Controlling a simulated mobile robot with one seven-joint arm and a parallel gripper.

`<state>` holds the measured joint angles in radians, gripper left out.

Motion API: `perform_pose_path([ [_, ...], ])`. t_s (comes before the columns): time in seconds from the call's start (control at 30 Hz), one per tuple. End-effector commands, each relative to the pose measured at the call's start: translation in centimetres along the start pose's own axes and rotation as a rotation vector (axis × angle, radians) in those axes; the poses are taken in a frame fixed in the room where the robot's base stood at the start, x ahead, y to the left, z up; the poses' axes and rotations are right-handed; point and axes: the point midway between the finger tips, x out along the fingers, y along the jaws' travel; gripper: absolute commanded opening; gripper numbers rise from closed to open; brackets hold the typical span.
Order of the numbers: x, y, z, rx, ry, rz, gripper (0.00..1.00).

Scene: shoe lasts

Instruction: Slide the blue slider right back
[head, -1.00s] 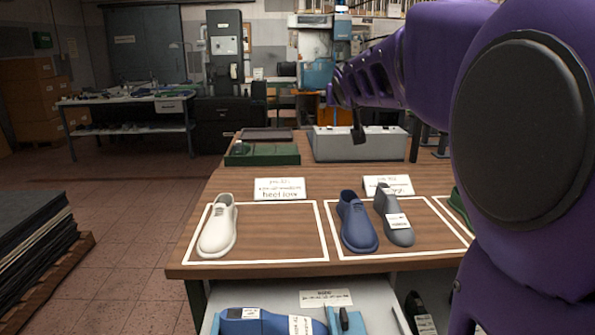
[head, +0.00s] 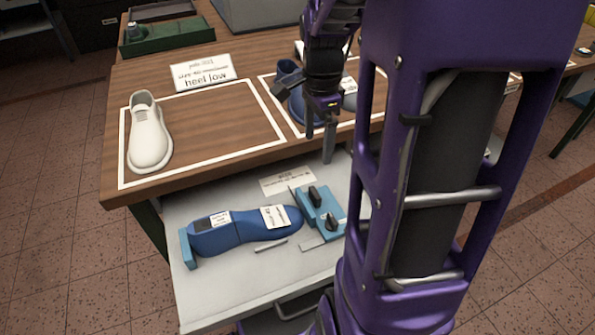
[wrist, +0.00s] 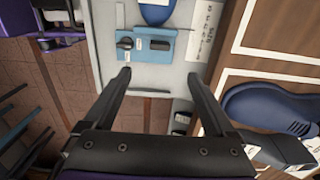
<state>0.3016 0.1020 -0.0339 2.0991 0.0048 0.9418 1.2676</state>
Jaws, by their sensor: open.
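The blue slider (head: 322,213) is a light-blue block with two black knobs on the pale pull-out tray, at the toe end of a blue shoe last (head: 240,229). In the wrist view the slider (wrist: 146,46) lies ahead of my fingertips, with the tip of the last (wrist: 156,12) beyond it. A light-blue end block (head: 187,249) stands at the last's other end. My gripper (head: 319,143) points down above the table's front edge, open and empty. In the wrist view its open fingers (wrist: 158,76) are apart from the slider.
The table (head: 160,185) stands above and behind the tray (head: 200,290). On it are a white shoe (head: 148,135) and a blue shoe (head: 290,88) in outlined areas. My arm hides the tray's right side.

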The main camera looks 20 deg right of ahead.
Motion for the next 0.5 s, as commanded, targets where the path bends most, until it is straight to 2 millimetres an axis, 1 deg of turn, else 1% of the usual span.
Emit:
perform_pose_path([
  [0.17,2.3,0.1,0.0,0.002,-0.002,0.005,0.90],
  [0.5,9.7,0.1,0.0,0.000,-0.002,0.006,0.90],
])
